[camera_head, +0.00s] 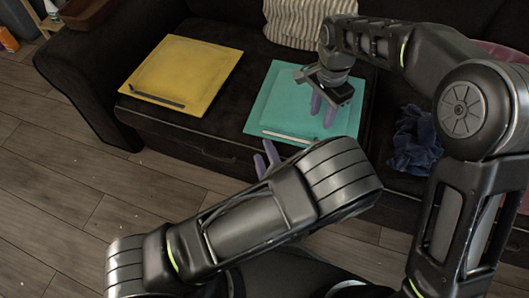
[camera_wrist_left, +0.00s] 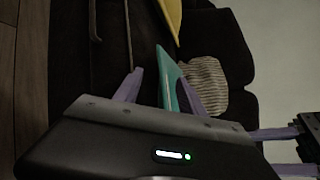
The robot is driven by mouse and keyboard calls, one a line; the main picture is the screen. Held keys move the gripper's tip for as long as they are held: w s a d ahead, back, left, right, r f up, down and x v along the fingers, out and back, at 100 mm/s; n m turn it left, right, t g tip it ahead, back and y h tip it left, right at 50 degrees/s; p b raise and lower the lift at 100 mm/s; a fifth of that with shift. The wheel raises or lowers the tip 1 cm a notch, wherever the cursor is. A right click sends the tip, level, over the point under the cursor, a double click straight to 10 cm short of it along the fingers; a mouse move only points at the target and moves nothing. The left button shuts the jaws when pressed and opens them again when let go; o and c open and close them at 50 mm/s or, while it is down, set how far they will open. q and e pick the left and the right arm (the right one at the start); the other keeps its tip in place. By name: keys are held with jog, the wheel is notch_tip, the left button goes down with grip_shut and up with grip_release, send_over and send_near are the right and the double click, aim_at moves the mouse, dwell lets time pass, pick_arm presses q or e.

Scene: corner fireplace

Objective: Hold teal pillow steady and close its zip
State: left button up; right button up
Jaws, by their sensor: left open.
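The teal pillow (camera_head: 275,95) lies flat on the dark sofa seat, with a pale zip strip (camera_head: 285,136) along its front edge. My left gripper (camera_head: 267,160) is open just in front of the pillow's front edge, its far parts hidden by my arm. In the left wrist view, the pillow's teal edge (camera_wrist_left: 166,75) shows between the spread purple fingers of my left gripper (camera_wrist_left: 160,88); I cannot tell whether they touch it. My right gripper (camera_head: 323,110) is over the pillow's right part, fingers down and apart. It also shows in the left wrist view (camera_wrist_left: 280,152).
A yellow pillow (camera_head: 188,72) with a dark strip lies left of the teal one. A striped cushion (camera_head: 305,20) leans at the back. A crumpled dark blue cloth (camera_head: 413,142) lies to the right. The wooden floor (camera_head: 70,170) in front is clear.

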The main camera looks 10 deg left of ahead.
aim_at(258, 135)
pick_arm(q)
jog(key=shift+r, duration=0.2)
jog(key=shift+x, duration=3.95)
grip_shut()
jog(key=shift+f, duration=0.1)
